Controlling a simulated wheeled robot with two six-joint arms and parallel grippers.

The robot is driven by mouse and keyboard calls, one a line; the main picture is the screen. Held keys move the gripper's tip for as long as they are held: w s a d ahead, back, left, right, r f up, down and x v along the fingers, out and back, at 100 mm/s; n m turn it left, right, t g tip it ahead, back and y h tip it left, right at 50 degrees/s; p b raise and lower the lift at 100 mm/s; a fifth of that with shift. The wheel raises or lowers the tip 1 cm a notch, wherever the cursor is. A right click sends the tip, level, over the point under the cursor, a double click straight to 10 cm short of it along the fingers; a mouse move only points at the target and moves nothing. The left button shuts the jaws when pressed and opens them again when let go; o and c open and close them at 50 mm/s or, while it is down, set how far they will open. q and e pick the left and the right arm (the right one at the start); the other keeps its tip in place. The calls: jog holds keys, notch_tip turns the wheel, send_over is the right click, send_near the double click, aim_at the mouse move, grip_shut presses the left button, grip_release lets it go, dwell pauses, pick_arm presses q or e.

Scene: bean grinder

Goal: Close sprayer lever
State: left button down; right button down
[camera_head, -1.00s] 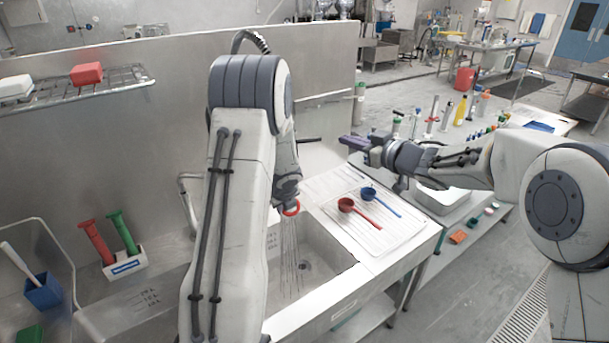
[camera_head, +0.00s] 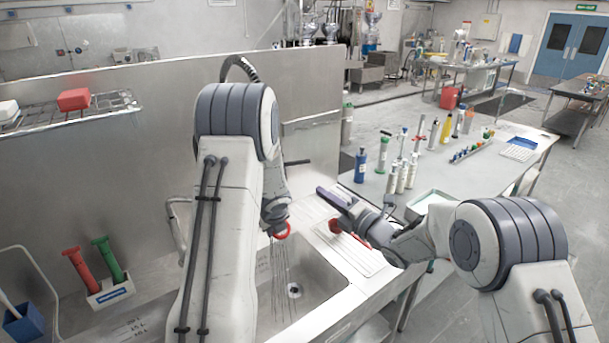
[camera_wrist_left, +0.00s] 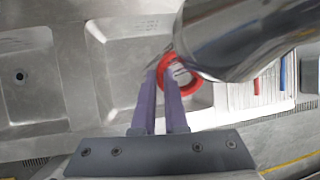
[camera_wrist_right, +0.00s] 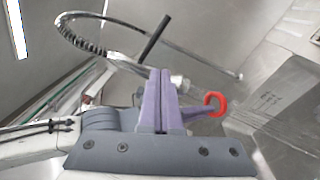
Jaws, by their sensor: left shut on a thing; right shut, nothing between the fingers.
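The sprayer's red ring (camera_head: 282,231) hangs over the sink, with thin streams of water (camera_head: 278,275) falling below it. In the left wrist view the red ring (camera_wrist_left: 193,85) lies at the fingertips, beside a large chrome cylinder (camera_wrist_left: 245,35). My left gripper (camera_wrist_left: 163,72) is shut on the sprayer; my arm hides this grip in the head view. My right gripper (camera_head: 322,192) is shut and empty, to the right of the sprayer. In the right wrist view the red ring (camera_wrist_right: 223,106) is right of its fingers. A dark bar (camera_wrist_right: 155,38), possibly a lever, shows beyond them.
The sink (camera_head: 322,290) lies below the sprayer. A red scoop (camera_head: 337,227) lies on the white ribbed drainboard (camera_head: 357,260), partly hidden by my right arm. A table with bottles (camera_head: 361,165) stands at the right. Red and green tools (camera_head: 108,260) stand in a holder at the left.

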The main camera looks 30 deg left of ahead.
notch_tip(320, 180, down, 2)
jog(key=f+n, duration=0.1)
jog(key=n, duration=0.4)
jog(key=n+t, duration=0.2)
jog(key=n, duration=0.4)
send_near(295, 163)
jog(key=w+a+f, duration=0.3)
jog(key=a+f, duration=0.1)
jog(key=f, duration=0.1)
jog(key=shift+y, duration=0.3)
jog(key=shift+w+a+r, duration=0.2)
jog(key=shift+a+r, duration=0.1)
jog(key=shift+r, duration=0.35)
jog(key=shift+w+a+r, duration=0.2)
jog(key=shift+a+r, duration=0.15)
jog(key=shift+r, duration=0.3)
jog(key=shift+w+a+r, duration=0.15)
jog(key=shift+a+r, duration=0.15)
jog(key=shift+r, duration=0.35)
